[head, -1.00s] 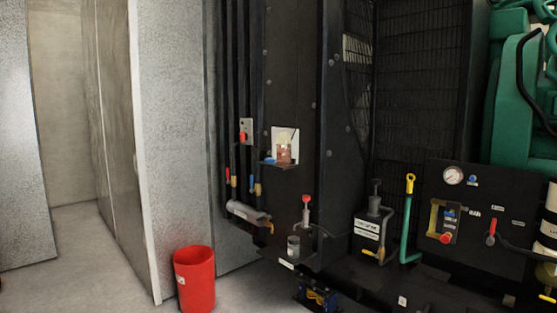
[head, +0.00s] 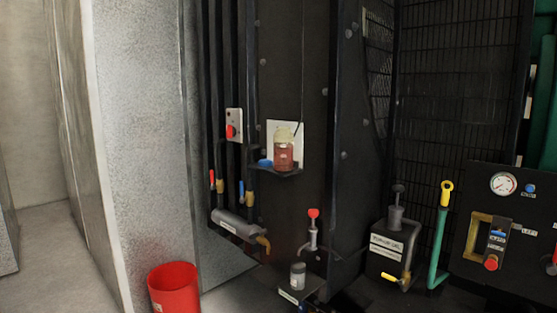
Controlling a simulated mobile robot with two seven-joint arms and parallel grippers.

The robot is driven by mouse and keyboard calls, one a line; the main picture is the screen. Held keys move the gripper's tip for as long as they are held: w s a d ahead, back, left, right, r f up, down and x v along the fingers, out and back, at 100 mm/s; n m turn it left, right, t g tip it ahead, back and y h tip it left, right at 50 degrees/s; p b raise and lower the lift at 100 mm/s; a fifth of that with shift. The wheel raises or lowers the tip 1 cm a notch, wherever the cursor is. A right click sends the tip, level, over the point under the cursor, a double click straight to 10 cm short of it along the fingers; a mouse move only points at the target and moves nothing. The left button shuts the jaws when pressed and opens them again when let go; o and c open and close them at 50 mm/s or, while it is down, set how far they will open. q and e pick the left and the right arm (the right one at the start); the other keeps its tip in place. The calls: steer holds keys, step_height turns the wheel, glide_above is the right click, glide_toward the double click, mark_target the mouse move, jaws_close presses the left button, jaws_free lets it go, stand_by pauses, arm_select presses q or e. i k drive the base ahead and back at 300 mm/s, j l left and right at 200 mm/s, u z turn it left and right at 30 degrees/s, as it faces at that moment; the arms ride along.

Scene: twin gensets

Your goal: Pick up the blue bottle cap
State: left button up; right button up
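A small blue cap (head: 265,163) lies on a little dark shelf (head: 288,172) fixed to the black panel, near the middle of the head view. It sits just left of a jar with reddish-brown contents (head: 283,152), which stands on the same shelf. Neither of my grippers shows in the head view.
A red bucket (head: 174,290) stands on the floor at lower left. Below the shelf are a grey cylinder with a yellow tap (head: 238,225), a red-topped valve (head: 313,228) and a small grey-lidded jar (head: 298,275). Pipes with red and blue handles run left of the shelf.

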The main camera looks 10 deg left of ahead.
mark_target(261, 162)
steer(key=i+j+z, duration=0.3)
steer(key=i+j, duration=0.45)
steer(key=i, duration=0.1)
